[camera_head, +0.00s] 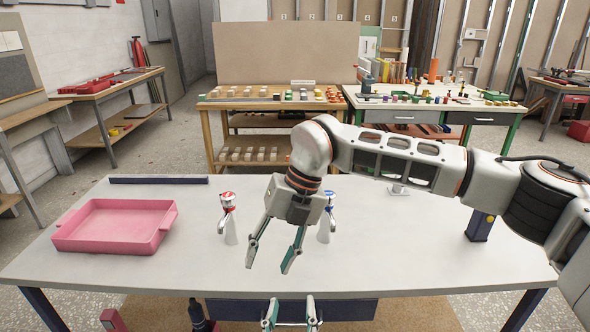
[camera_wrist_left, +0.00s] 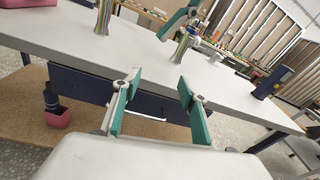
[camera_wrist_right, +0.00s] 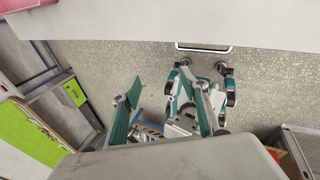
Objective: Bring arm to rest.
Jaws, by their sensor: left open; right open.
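My right gripper (camera_head: 268,267) hangs open and empty over the white table (camera_head: 400,255), between a red-topped tap (camera_head: 229,218) and a blue-topped tap (camera_head: 327,222). The arm reaches in from the right, and the gripper partly hides the blue-topped tap. In the right wrist view its fingers (camera_wrist_right: 161,75) are apart with nothing between them. My left gripper (camera_head: 291,302) is open and empty at the table's front edge, low in the head view. In the left wrist view its fingers (camera_wrist_left: 159,77) are apart, with the table edge beyond them.
A pink tray (camera_head: 113,243) sits on the table's left. A dark bar (camera_head: 158,181) lies along the back edge. A dark blue block with a yellow dot (camera_head: 480,227) stands at the right, under my right arm. The table's front right is clear.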

